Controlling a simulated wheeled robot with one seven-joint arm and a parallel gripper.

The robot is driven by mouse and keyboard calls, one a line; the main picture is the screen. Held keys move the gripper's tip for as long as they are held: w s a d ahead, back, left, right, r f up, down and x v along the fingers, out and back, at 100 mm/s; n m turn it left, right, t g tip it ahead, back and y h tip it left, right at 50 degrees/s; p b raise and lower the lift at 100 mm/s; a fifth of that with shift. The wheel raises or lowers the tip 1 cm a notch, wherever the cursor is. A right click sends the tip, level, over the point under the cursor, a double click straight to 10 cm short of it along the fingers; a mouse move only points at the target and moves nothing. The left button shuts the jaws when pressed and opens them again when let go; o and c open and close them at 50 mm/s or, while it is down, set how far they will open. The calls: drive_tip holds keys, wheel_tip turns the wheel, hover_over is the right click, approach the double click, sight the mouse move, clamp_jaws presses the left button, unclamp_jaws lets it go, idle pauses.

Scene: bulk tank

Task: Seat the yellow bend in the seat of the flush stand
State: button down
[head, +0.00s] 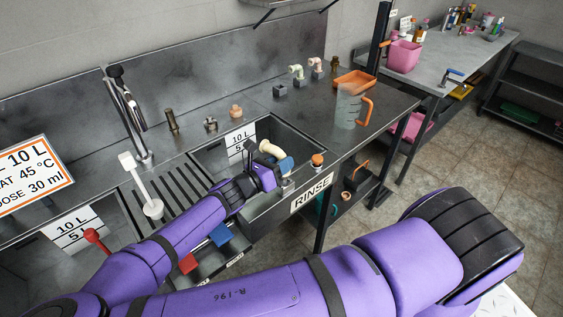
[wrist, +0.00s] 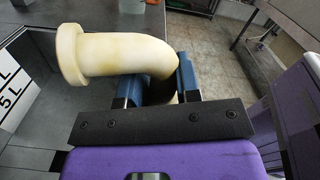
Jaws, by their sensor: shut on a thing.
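The pale yellow bend (head: 271,149) is in my gripper (head: 283,166), above the front right part of the rinse sink. In the wrist view the bend (wrist: 120,53) lies between the blue fingers (wrist: 163,82), its flanged end pointing left and its other end curving down between them. My gripper is shut on it. A small grey block (head: 287,185) shows just below the gripper at the sink's front rim; I cannot tell whether the bend touches it. I cannot tell for certain which block is the flush stand, and no seat shows clearly.
An orange-topped fitting (head: 318,160) stands right of the gripper on the rim. A clear jug (head: 347,108) and orange tray (head: 354,83) are beyond. Grey blocks with a pale bend (head: 296,70) and pink bend (head: 317,64) stand at the back. A tap (head: 128,105) rises left.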

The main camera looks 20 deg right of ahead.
drive_tip(key=shift+f, duration=1.95)
idle(0.3)
drive_tip(key=c, duration=0.8)
unclamp_jaws()
drive_tip(key=shift+o, duration=0.2)
drive_tip(key=v, duration=1)
drive_tip(key=shift+a, duration=0.45)
drive_tip(key=shift+d+r, duration=0.1)
drive_tip(key=shift+d, duration=0.05)
